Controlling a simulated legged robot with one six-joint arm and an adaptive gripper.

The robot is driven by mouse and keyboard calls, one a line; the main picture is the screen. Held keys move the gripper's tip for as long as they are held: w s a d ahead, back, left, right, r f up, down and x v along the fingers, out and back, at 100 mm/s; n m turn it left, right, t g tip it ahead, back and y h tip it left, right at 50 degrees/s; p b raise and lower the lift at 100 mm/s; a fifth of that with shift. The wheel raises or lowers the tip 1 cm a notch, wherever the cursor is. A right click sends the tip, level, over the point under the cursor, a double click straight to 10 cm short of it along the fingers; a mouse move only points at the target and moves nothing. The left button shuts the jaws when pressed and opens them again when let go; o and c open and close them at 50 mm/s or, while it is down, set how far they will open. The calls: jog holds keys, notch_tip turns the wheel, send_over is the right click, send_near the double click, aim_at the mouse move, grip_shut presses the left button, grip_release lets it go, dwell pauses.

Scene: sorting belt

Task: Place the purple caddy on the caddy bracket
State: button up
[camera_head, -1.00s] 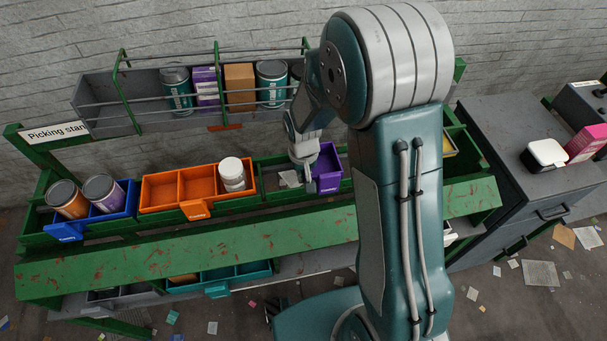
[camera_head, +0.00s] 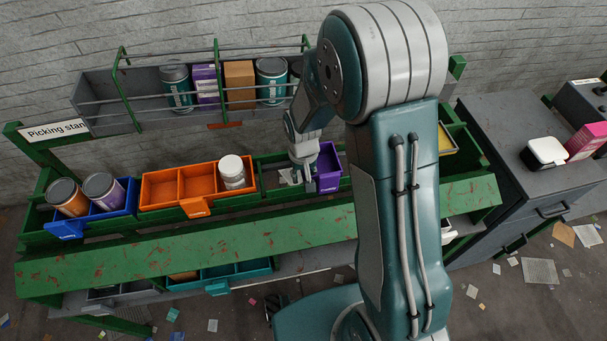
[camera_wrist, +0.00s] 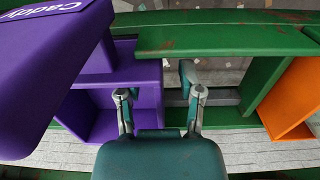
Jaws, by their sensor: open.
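The purple caddy (camera_head: 330,168) sits upright in the green rack, to the right of the orange caddy, partly hidden behind my arm in the head view. In the wrist view the purple caddy (camera_wrist: 92,84) fills the left side, its label panel nearest the camera. My gripper (camera_head: 305,178) is at the caddy's left side. In the wrist view my gripper (camera_wrist: 160,94) is open, one finger over the caddy's inside and the other outside its wall, over the gap beside it. The green caddy bracket (camera_wrist: 262,75) shows right of that gap; contact beneath the caddy is hidden.
The orange caddy (camera_head: 161,191) holds a white-lidded jar (camera_head: 231,172). A blue caddy (camera_head: 130,202) at left holds two cans. A grey shelf (camera_head: 105,101) with cans and boxes hangs above. The sloped green board (camera_head: 180,244) runs along the front. A grey cabinet (camera_head: 510,150) stands at right.

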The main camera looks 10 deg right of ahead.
notch_tip(320, 180, up, 12)
jog(key=shift+a, duration=0.15)
dwell(0.3)
jog(key=shift+r, duration=0.25)
jog(key=s+d+r+t, duration=0.2)
jog(key=s+r, duration=0.5)
jog(key=s, duration=0.2)
jog(key=s+d+r+t, duration=0.3)
jog(key=s+r, duration=0.5)
jog(key=s, duration=0.1)
jog(key=shift+s+t, duration=0.2)
jog(key=shift+t, duration=0.1)
jog(key=shift+r, duration=0.1)
